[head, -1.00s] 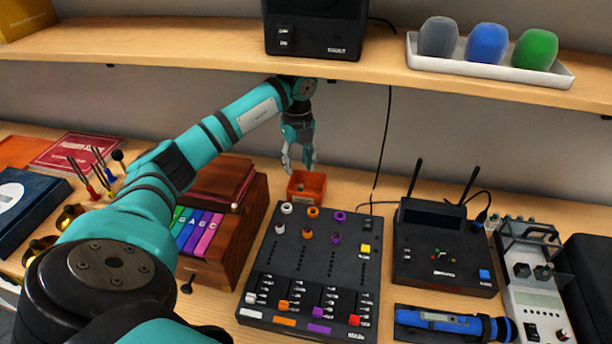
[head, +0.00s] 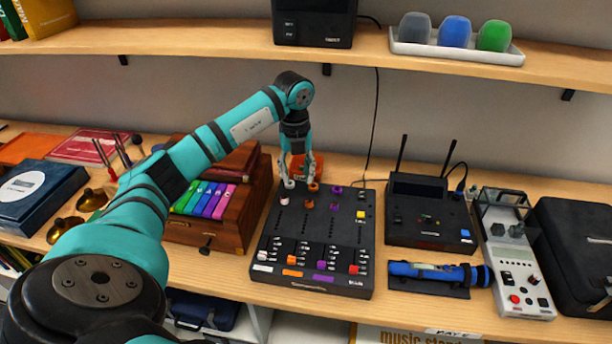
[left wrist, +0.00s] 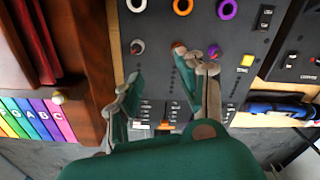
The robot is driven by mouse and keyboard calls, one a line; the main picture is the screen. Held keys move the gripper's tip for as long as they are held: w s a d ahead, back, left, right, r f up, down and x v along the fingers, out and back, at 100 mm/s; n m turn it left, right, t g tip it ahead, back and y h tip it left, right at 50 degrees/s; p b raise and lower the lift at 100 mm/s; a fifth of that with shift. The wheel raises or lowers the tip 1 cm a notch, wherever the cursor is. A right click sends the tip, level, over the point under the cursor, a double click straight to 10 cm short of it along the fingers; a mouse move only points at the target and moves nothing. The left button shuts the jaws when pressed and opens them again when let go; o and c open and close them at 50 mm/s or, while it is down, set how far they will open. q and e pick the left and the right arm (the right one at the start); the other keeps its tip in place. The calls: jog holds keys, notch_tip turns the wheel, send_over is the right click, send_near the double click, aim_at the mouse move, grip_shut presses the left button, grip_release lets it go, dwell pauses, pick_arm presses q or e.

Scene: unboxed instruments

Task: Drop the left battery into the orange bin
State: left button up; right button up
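The orange bin (head: 309,161) stands on the table behind the black mixer panel, partly hidden by my left gripper. My left gripper (head: 300,186) hangs over the panel's far edge, in front of the bin. In the left wrist view its two fingers (left wrist: 165,80) are apart with nothing between them, above the panel face. I cannot pick out a battery in any view, and the bin's inside is hidden now. My right gripper is not in view.
The black mixer panel (head: 318,238) with coloured knobs lies under the gripper. A wooden box with coloured bars (head: 232,214) stands left of it. A black device with antennas (head: 428,218) and a blue torch-like tool (head: 440,272) are to the right. A shelf (head: 210,39) runs above.

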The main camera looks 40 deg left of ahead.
pick_arm(q)
jog(key=s+d+r+m, duration=0.1)
jog(key=d+m, duration=0.6)
jog(key=m, duration=0.5)
jog(key=s+d+r+m, duration=0.2)
jog(key=d+m, duration=0.6)
jog(key=m, duration=0.5)
jog(key=shift+s+r, duration=0.3)
